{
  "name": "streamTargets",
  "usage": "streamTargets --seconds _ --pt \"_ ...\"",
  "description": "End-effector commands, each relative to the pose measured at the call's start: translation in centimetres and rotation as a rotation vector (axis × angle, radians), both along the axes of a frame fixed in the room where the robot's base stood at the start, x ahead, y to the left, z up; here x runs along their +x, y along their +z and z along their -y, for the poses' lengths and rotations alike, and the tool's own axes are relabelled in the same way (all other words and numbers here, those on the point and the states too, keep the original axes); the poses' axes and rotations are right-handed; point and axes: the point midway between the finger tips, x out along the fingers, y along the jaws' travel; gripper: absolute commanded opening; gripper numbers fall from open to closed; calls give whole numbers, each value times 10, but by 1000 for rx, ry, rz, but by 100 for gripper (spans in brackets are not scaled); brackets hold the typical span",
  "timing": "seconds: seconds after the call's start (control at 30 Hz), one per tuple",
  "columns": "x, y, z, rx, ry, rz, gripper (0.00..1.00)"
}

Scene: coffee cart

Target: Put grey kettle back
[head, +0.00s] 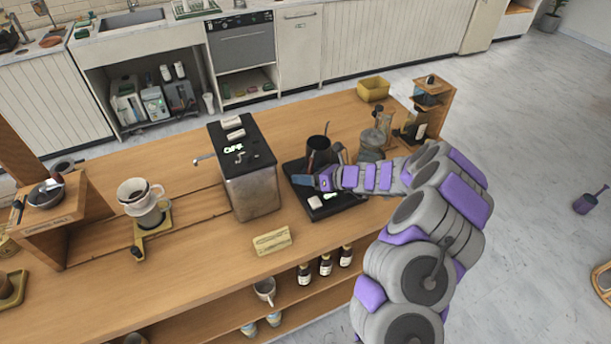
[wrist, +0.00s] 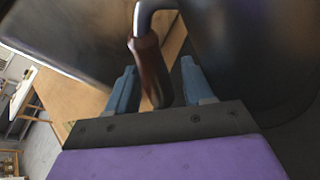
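The dark grey kettle (head: 318,146) stands on the black square base (head: 338,209) on the counter. In the wrist view the kettle's dark body (wrist: 255,45) fills the upper right, and its brown handle (wrist: 148,65) hangs from a curved metal piece. My gripper (head: 305,180) is low over the base, at the kettle's near side. In the wrist view my gripper (wrist: 158,85) is open, with one blue finger on each side of the handle and gaps beside it. The kettle's lower part is partly hidden by my arm in the head view.
A black-topped metal machine (head: 248,175) stands left of the base. A grey jar (head: 371,145) and a wooden stand (head: 432,105) are at the right. A small wooden sign (head: 271,241) stands near the front edge. Bottles (head: 325,264) and a mug are on the shelf below.

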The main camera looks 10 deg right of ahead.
Motion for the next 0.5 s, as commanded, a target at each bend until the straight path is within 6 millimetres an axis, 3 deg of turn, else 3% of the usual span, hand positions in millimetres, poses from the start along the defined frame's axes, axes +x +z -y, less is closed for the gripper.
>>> streamTargets --seconds 0.27,0.5 --pt "-2 4 4 0 -2 0 52" --pt "-20 20 37 0 -6 3 52"
